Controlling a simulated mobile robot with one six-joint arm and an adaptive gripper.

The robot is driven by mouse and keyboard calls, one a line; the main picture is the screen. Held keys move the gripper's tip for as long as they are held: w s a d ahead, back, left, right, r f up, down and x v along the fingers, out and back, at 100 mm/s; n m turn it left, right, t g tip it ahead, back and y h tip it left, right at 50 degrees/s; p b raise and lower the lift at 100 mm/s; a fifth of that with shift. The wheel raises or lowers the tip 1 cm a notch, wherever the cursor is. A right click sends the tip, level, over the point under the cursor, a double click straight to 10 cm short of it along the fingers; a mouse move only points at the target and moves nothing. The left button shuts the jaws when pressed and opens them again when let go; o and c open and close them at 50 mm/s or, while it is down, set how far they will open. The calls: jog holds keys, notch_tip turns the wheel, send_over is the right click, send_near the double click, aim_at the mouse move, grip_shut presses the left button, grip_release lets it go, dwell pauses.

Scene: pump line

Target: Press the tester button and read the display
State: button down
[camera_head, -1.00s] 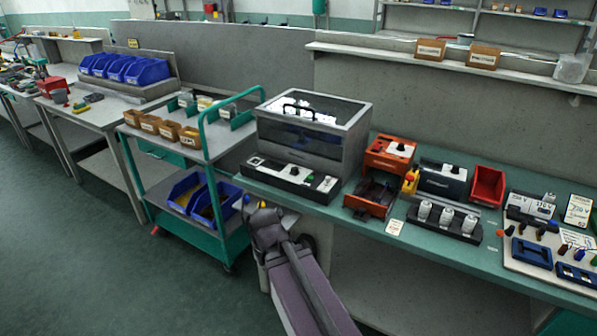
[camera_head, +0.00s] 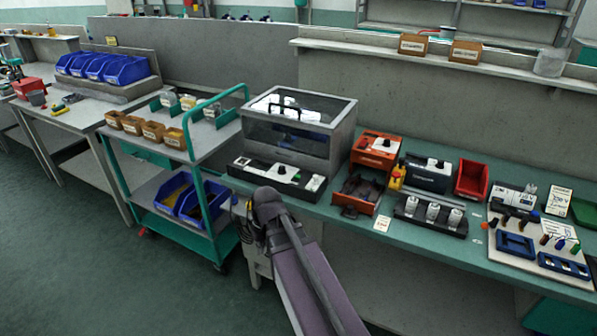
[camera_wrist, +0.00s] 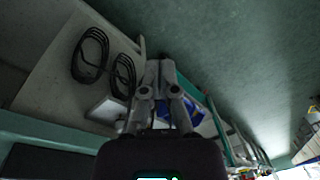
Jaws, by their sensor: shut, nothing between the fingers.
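The clear-lidded grey box (camera_head: 303,128) stands on the green bench, with a low black control panel (camera_head: 278,177) in front of it. The panel carries white plates and a black knob; I cannot tell for sure which part is the tester button or whether a display is lit. A grey device (camera_head: 513,196) with white labels stands at the right end of the bench. My gripper shows in the wrist view (camera_wrist: 160,66), shut and empty, pointing at the space below the bench. In the head view my arm mostly hides it, below the black panel and apart from it.
A green-framed cart (camera_head: 193,200) with blue bins stands close left of my arm. An orange unit (camera_head: 376,150), a red bin (camera_head: 471,180) and a black holder with white cylinders (camera_head: 430,218) fill the bench. Black cable coils (camera_wrist: 90,54) lie on a surface in the wrist view.

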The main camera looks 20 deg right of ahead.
jog(key=w+d+r+t+y+p, duration=0.3)
jog(key=w+d+r+p, duration=0.4)
jog(key=w+d+r, duration=0.5)
notch_tip(320, 180, up, 6)
jog(key=t+y+p, duration=0.2)
jog(key=t+p, duration=0.1)
jog(key=p, duration=0.1)
send_over(298, 176)
jog(key=shift+f, duration=0.1)
jog(key=shift+f, duration=0.2)
notch_tip(298, 176, down, 8)
jog(key=b, duration=0.8)
jog(key=shift+f, duration=0.2)
jog(key=shift+b, duration=0.3)
jog(key=shift+f, duration=0.25)
jog(key=shift+f+b, duration=0.25)
jog(key=shift+b, duration=0.2)
